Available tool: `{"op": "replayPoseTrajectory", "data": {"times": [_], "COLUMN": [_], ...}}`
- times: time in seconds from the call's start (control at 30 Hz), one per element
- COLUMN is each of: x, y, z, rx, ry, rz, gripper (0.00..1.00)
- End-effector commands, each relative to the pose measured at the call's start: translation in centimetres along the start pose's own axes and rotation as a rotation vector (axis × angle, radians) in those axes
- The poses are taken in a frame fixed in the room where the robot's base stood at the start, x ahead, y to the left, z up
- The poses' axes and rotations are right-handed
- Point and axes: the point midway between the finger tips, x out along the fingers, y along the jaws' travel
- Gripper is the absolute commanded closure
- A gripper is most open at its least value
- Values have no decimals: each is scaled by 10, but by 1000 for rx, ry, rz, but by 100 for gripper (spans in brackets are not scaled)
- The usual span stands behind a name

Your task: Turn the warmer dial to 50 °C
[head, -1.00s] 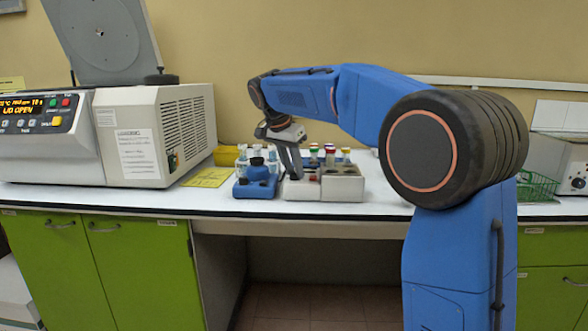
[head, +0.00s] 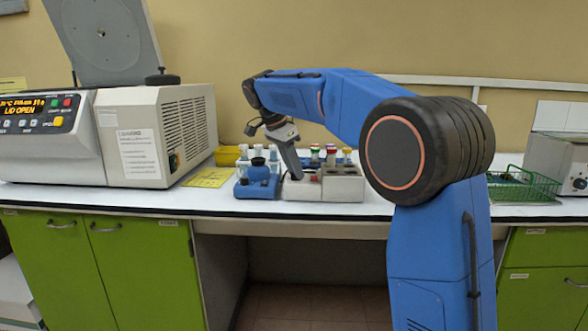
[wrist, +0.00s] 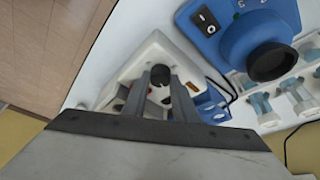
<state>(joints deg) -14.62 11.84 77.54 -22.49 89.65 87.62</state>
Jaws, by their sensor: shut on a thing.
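The warmer (head: 343,187) is a pale block on the bench, just right of the blue mixer. In the wrist view its white casing (wrist: 152,52) lies under my gripper, with a black round dial (wrist: 160,76) between the fingertips. My gripper (wrist: 162,90) points down and is shut on the dial, one finger on each side. In the head view my gripper (head: 294,174) reaches the warmer's left part from above. The dial is hidden there, and its temperature marks cannot be read in either view.
The blue mixer (head: 257,184) stands close on the left; its black cup (wrist: 270,60) shows in the wrist view. Colour-capped tubes (head: 331,155) stand behind the warmer. A centrifuge (head: 140,130) with its lid open is at left, a green wire basket (head: 525,188) at right.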

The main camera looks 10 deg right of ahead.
Motion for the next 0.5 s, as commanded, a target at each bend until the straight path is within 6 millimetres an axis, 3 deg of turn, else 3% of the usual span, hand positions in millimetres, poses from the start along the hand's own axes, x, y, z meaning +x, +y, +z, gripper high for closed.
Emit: {"op": "replayPoseTrajectory", "data": {"times": [0.07,0.1,0.17,0.5], "x": [0,0,0,-1], "y": [0,0,0,0], "z": [1,1,1,0], "rx": [-1,-1,-1,-1], "ry": [-1,-1,-1,0], "rz": [1,1,1,0], "gripper": [97,72,58,56]}}
